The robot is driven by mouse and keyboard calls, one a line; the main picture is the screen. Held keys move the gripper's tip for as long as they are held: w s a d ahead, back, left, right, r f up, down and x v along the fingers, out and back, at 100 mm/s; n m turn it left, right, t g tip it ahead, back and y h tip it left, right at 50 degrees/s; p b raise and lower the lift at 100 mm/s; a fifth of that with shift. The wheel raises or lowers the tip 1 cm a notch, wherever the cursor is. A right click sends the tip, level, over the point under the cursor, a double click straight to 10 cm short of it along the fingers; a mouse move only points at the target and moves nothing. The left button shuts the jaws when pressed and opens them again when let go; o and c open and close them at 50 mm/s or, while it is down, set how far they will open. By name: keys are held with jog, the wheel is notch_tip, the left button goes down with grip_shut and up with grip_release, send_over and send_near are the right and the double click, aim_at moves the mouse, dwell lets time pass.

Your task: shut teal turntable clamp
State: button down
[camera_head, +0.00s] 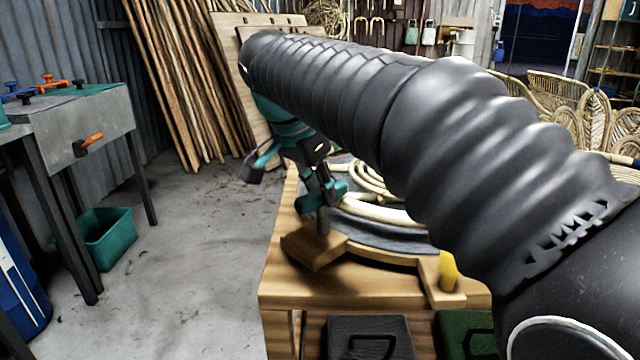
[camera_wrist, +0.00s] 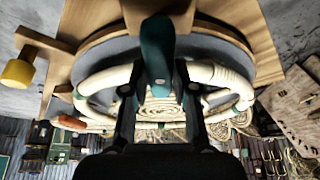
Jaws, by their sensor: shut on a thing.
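The teal turntable clamp (camera_head: 328,194) stands on a wooden block at the near left edge of the round turntable (camera_head: 385,228). Its teal handle (camera_wrist: 157,50) sits between my finger ends in the wrist view. My gripper (camera_wrist: 157,88) is shut on the handle. In the head view my gripper (camera_head: 312,172) reaches down to the clamp from above, and my arm hides much of the turntable. Pale bent rattan (camera_head: 378,210) lies curved on the turntable; it also shows on both sides of my fingers in the wrist view (camera_wrist: 102,80). The clamp's pressing end is hard to make out.
A wooden workbench (camera_head: 277,270) carries the turntable, with a yellow knob (camera_head: 447,270) at its front. A grey table (camera_head: 85,115) with several small clamps stands left, a teal bin (camera_head: 105,238) beneath it. Rattan poles (camera_head: 187,75) lean at the back. The floor between is clear.

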dwell(0.4)
jog(key=c, duration=0.9)
grip_release()
jog(key=v, duration=1.2)
jog(key=shift+w, duration=0.1)
